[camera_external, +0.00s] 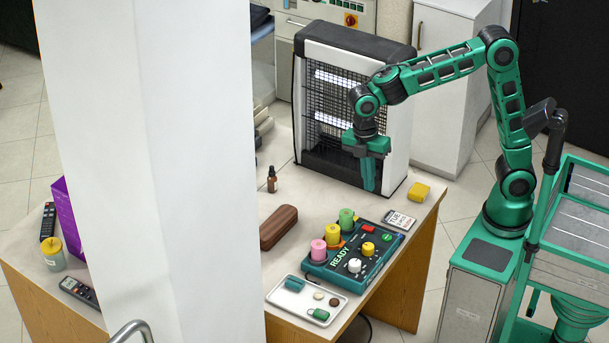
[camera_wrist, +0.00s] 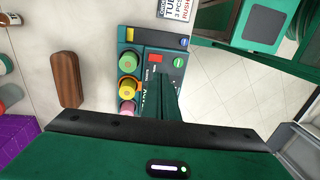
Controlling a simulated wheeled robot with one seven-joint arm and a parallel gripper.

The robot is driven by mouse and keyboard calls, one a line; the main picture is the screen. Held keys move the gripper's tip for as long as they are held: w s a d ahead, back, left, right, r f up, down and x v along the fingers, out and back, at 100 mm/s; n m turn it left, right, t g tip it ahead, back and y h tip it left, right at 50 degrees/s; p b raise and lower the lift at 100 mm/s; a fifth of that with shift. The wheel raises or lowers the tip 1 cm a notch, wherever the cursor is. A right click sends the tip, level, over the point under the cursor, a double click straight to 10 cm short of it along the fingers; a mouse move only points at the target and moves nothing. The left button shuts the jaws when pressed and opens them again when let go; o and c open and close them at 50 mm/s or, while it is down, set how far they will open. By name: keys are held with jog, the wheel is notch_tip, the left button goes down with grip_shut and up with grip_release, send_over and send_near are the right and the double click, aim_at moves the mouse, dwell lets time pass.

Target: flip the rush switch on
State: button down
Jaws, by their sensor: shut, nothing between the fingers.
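The teal control panel (camera_external: 338,271) lies on the table, with READY written along it. It carries green, yellow and pink cylinders on its left side, a red rectangular part (camera_external: 368,229), a green button (camera_external: 386,238), a yellow knob (camera_external: 368,247) and a white knob (camera_external: 354,265). I cannot make out which part is the rush switch. My gripper (camera_external: 369,187) is shut and empty, pointing down above the table behind the panel. In the wrist view my fingers (camera_wrist: 166,86) cover part of the panel; the red part (camera_wrist: 155,58) and green button (camera_wrist: 179,62) show beyond them.
A card with RUSH in red (camera_wrist: 178,12) lies beside the panel. A brown case (camera_external: 278,227), a small bottle (camera_external: 272,180), a yellow block (camera_external: 419,192) and a white tray (camera_external: 335,314) are nearby. A black-and-white caged unit (camera_external: 322,98) stands behind my gripper. A white pillar (camera_external: 165,150) hides part of the table.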

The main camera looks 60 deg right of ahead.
aim_at(371, 227)
jog(key=f, duration=0.4)
jog(key=s+f, duration=0.1)
jog(key=f, duration=0.8)
jog(key=shift+s+f, duration=0.35)
jog(key=shift+f, duration=0.05)
jog(key=shift+s+f, duration=0.15)
jog(key=shift+f, duration=0.1)
jog(key=shift+w, duration=0.9)
jog(key=shift+r, duration=0.1)
jog(key=shift+r, duration=0.1)
